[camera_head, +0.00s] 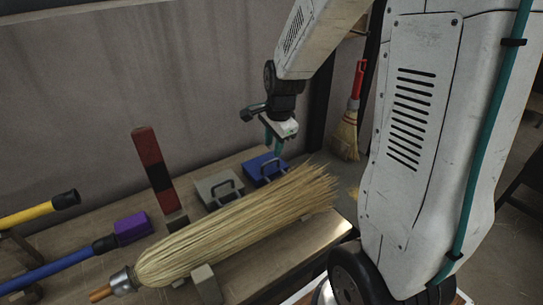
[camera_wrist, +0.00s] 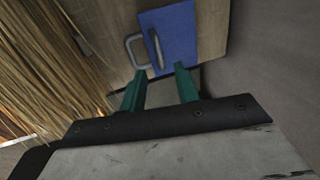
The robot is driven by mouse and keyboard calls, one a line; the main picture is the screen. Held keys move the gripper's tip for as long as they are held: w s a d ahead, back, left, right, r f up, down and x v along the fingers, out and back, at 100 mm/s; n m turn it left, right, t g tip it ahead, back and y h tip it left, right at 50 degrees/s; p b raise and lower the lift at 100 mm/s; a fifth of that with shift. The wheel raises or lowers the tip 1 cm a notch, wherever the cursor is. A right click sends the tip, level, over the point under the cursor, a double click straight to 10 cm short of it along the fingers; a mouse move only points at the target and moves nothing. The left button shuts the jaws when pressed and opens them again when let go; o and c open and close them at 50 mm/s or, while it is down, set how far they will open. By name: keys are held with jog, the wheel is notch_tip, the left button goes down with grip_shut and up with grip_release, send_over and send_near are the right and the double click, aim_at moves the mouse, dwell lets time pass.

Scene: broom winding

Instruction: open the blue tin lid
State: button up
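The lid looks closed. My gripper (camera_head: 274,146) hangs above the blue tin, teal fingers pointing down. In the wrist view my gripper (camera_wrist: 160,71) has its two fingers apart with nothing between them. Whether a fingertip touches the tin is unclear.
A grey tin (camera_head: 218,188) with a handle stands just left of the blue one. A large straw broom head (camera_head: 235,228) lies along the bench in front of both. A dark red and black post (camera_head: 153,165) rises farther left. A small broom (camera_head: 347,130) hangs behind at right.

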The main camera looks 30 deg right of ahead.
aim_at(271, 161)
jog(key=shift+w+f, duration=0.2)
jog(key=shift+f, duration=0.7)
jog(key=shift+w+f, duration=0.15)
jog(key=shift+f, duration=0.75)
jog(key=shift+w+f, duration=0.2)
jog(key=shift+f, duration=0.7)
grip_shut()
